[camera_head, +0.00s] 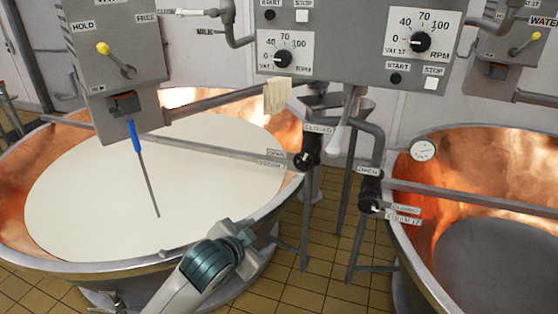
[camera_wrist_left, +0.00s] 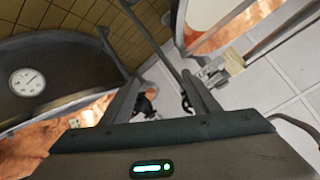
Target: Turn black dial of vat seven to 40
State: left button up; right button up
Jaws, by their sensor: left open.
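Two black dials sit on grey control boxes in the head view, a left dial (camera_head: 283,58) and a right dial (camera_head: 421,41). Each has a white plate marked 0, 40, 70, 100 and RPM. My right gripper is not in view.
A copper vat (camera_head: 88,264) of white liquid stands at left, another copper vat (camera_head: 408,245) at right. Pipes with black valves (camera_head: 307,160) stand between them.

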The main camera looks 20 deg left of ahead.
aim_at(281, 60)
pick_arm(q)
jog(key=w+a+r+m+t, duration=0.1)
jog(key=w+r, duration=0.3)
jog(key=r, duration=0.7)
jog(key=w+a+r+m+t, duration=0.1)
jog(key=w+r+t, duration=0.2)
jog(key=r, duration=0.9)
jog(key=w+a+r+m+t, duration=0.2)
jog(key=w+r, duration=0.3)
jog(key=r, duration=0.7)
jog(key=shift+w+r+t, duration=0.15)
jog(key=shift+w+t, duration=0.15)
jog(key=shift+w, duration=0.2)
jog(key=w+p, duration=0.3)
jog(key=w, duration=0.4)
jog(key=w+p, duration=0.3)
jog(key=w, duration=0.5)
jog(key=shift+w+d, duration=0.2)
jog(key=shift+w, duration=0.05)
jog(key=shift+w+p, duration=0.3)
jog(key=shift+w, duration=0.45)
jog(key=c, duration=1)
